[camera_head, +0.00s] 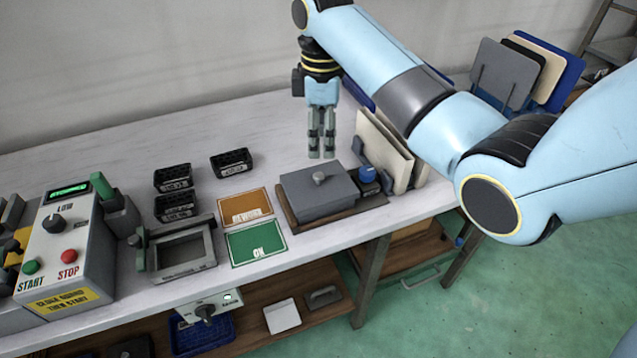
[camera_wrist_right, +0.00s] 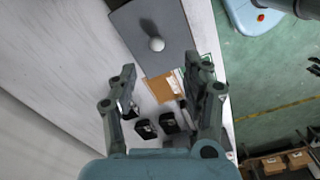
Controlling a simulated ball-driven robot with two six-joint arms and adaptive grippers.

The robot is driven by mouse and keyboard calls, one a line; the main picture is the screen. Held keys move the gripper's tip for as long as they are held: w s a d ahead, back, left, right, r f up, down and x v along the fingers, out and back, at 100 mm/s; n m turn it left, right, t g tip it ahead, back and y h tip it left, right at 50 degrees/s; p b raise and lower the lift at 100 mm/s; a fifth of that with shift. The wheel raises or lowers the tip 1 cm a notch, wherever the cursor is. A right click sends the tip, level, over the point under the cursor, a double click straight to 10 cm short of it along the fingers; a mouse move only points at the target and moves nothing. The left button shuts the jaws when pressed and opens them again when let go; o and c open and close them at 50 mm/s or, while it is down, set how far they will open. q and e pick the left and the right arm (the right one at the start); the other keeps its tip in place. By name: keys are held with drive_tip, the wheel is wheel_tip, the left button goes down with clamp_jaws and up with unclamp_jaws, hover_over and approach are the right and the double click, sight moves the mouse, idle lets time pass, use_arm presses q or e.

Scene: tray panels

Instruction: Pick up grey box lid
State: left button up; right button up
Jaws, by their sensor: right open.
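The grey box lid (camera_head: 318,189) is a flat grey slab with a round knob (camera_head: 319,178) on top. It sits level over a brown base (camera_head: 344,212) near the front right of the table. In the right wrist view the lid (camera_wrist_right: 140,30) and its pale knob lie beyond the fingertips, at the top. My right gripper (camera_head: 321,150) points down above and behind the lid, apart from it. It is open and empty, with its two fingers (camera_wrist_right: 165,85) spread in the wrist view. My left gripper does not show.
A blue-knobbed tool (camera_head: 367,174) and upright panels (camera_head: 385,150) stand close right of the lid. Orange (camera_head: 246,207) and green (camera_head: 255,242) cards lie to its left, with black bins (camera_head: 173,177) and a control box (camera_head: 65,245) farther left.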

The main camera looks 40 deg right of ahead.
hover_over(318, 175)
drive_tip(key=f, duration=0.4)
drive_tip(key=shift+s+d+f, duration=0.1)
drive_tip(key=shift+s, duration=0.3)
drive_tip(key=f, duration=0.5)
drive_tip(key=shift+w+f, duration=0.35)
drive_tip(key=shift+w, duration=0.05)
drive_tip(key=shift+c, duration=0.2)
clamp_jaws()
